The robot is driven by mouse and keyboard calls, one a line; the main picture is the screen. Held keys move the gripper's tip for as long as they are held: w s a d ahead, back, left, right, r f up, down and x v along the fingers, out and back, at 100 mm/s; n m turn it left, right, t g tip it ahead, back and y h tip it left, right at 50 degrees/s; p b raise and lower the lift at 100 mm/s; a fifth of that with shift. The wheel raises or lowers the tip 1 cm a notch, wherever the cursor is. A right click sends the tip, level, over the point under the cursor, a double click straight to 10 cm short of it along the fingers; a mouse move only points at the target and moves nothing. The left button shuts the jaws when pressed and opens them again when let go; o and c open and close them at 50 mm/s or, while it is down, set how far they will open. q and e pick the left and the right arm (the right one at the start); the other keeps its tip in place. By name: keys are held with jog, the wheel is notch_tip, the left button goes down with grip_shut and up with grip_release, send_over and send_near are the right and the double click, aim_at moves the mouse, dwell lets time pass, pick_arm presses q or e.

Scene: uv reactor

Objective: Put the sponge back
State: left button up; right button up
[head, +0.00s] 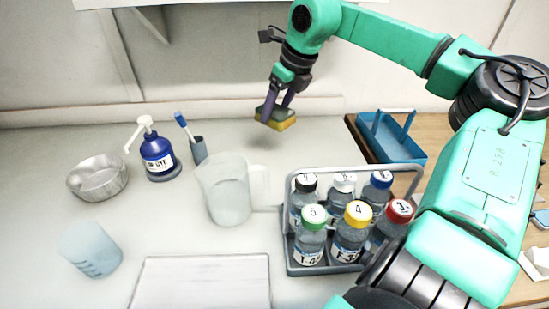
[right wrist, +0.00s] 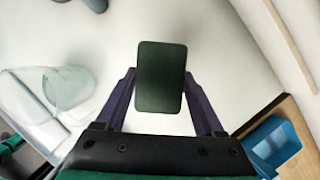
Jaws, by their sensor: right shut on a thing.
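The sponge (head: 279,120) is yellow with a dark green top layer. My right gripper (head: 277,108) is shut on it and holds it in the air above the back of the white counter. In the right wrist view the sponge (right wrist: 161,77) shows its dark green face between the two purple fingers of the right gripper (right wrist: 162,95). A blue tray with a handle (head: 400,142) stands to the right of the sponge and is apart from it. Its corner also shows in the right wrist view (right wrist: 273,143). My left gripper is not in view.
A grey rack (head: 325,268) with several numbered bottles stands at front right. A clear pitcher (head: 226,192), blue pump bottle (head: 157,157), brush in a holder (head: 198,150), metal bowl (head: 97,178), blue beaker (head: 92,248) and white tray (head: 202,284) stand on the counter. The back middle is clear.

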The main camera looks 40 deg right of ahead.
aim_at(288, 125)
notch_tip(288, 125, down, 2)
jog(key=shift+f+b, duration=0.25)
jog(key=shift+b, duration=0.1)
notch_tip(288, 125, down, 9)
jog(key=shift+f, duration=0.2)
jog(key=shift+s+f, duration=0.1)
jog(key=o, duration=1.2)
jog(key=shift+r, duration=0.25)
jog(key=shift+s+r, duration=0.1)
jog(key=shift+r, duration=0.25)
pick_arm(q)
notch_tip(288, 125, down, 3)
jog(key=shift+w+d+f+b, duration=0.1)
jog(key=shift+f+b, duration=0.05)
jog(key=shift+b, duration=0.25)
pick_arm(e)
jog(key=v, duration=1.1)
